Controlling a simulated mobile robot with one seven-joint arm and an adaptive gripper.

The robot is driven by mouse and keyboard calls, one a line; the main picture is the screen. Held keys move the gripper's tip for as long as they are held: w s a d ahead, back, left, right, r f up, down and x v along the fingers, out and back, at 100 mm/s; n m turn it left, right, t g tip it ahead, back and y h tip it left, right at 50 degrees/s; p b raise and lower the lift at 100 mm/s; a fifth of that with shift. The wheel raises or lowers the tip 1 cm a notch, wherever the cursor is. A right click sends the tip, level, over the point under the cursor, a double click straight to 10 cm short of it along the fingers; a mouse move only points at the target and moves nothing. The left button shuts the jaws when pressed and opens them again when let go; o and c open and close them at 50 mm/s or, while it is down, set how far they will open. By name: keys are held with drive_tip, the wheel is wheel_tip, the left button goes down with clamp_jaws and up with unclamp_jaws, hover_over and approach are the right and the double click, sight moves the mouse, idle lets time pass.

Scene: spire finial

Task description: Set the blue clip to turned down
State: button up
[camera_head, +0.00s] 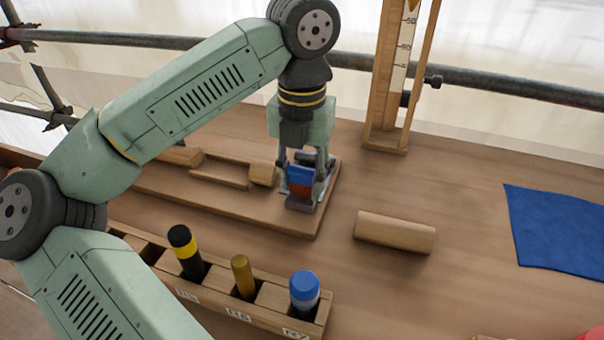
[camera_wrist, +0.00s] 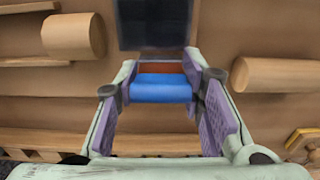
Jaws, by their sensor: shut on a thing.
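The blue clip (camera_head: 300,177) is at the right end of a wooden board (camera_head: 285,219), on a small dark mount with a red-brown part below the blue. My gripper (camera_head: 306,188) points down over it, with a finger on either side, shut on the clip. In the wrist view the blue clip (camera_wrist: 160,88) lies between the two purple finger pads of my gripper (camera_wrist: 160,95), with a red-brown strip behind it. The fingers hide part of the clip in the head view, and I cannot tell its exact tilt.
A wooden rack (camera_head: 263,312) in front holds a black-yellow cylinder (camera_head: 186,250), a brown cylinder (camera_head: 243,276) and a blue-capped cylinder (camera_head: 304,290). A loose wooden cylinder (camera_head: 394,232) lies right of the board. A wooden gauge stand (camera_head: 385,139) stands behind. A blue cloth (camera_head: 560,229) lies far right.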

sight(303, 194)
drive_tip(key=shift+w+d+g+p, duration=0.1)
drive_tip(key=shift+g+p, duration=0.2)
drive_tip(key=g+p, duration=0.1)
drive_tip(key=w+g+y+p, duration=0.1)
drive_tip(key=p, duration=0.1)
drive_tip(key=shift+d+r, duration=0.2)
drive_tip(key=g+p, duration=0.2)
drive_tip(key=p, duration=0.1)
drive_tip(key=w+g+y+p, duration=0.1)
drive_tip(key=p, duration=0.2)
drive_tip(key=shift+d+f+g, duration=0.15)
drive_tip(key=shift+d+g, duration=0.05)
drive_tip(key=shift+g, duration=0.2)
drive_tip(key=shift+w+d+f+g+y+p, duration=0.1)
drive_tip(key=shift+w+f+g+y+p, duration=0.15)
drive_tip(key=shift+g+p, duration=0.35)
drive_tip(key=shift+w+f+g+y+p, duration=0.15)
drive_tip(key=shift+f+g+p, duration=0.15)
drive_tip(key=shift+g+p, duration=0.3)
drive_tip(key=shift+w+f+g+y+p, duration=0.15)
drive_tip(key=shift+f+g+y+p, duration=0.25)
drive_tip(key=shift+g, duration=0.3)
drive_tip(key=shift+f, duration=0.15)
drive_tip(key=o, duration=1.2)
